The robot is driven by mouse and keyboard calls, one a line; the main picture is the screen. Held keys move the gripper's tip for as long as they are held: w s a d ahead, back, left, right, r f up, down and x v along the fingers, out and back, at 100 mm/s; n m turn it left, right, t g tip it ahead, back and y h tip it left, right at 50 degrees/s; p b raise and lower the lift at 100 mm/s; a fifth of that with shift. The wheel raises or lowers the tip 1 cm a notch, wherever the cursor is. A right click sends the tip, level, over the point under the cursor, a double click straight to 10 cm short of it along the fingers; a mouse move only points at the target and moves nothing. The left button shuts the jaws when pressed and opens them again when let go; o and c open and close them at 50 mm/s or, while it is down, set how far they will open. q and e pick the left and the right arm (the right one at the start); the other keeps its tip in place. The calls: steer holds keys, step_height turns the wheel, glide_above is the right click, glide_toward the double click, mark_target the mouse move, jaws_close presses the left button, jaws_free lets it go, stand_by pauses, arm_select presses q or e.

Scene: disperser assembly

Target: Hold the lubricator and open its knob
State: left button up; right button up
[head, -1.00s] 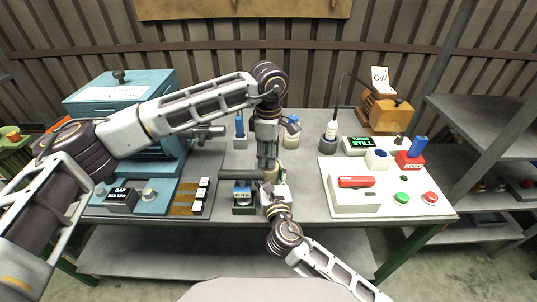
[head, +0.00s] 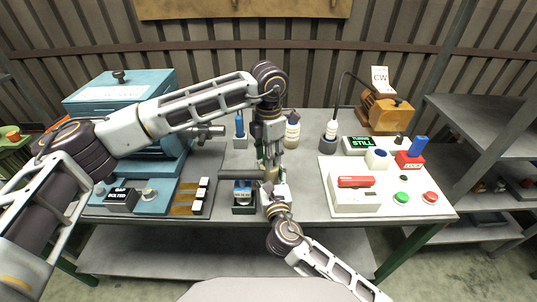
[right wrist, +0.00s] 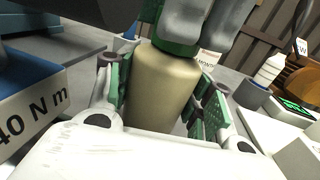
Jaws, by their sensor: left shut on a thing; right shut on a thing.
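The lubricator (right wrist: 167,88) is a brass-coloured body, upright in the right wrist view; only a small part shows in the head view (head: 271,173). My right gripper (right wrist: 165,112) is shut around the body, with a green pad on each side. In the head view the right gripper (head: 272,186) comes from below. My left gripper (head: 269,160) reaches down from above and is shut on the lubricator's top, where the knob is. In the right wrist view its grey fingers hide the knob, so how far it is turned cannot be told.
A white control panel (head: 352,203) with buttons is to the right, a blue machine (head: 125,95) to the left. The front middle is clear.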

arm_select(q)
steer(key=n, duration=0.5)
steer(key=shift+w+n, duration=0.1)
steer(key=shift+n, duration=0.2)
arm_select(e)
steer(key=shift+a, duration=0.1)
stand_by(0.4)
arm_select(q)
steer(key=o, duration=1)
steer(key=shift+r, duration=0.15)
steer(key=shift+r, duration=5.9)
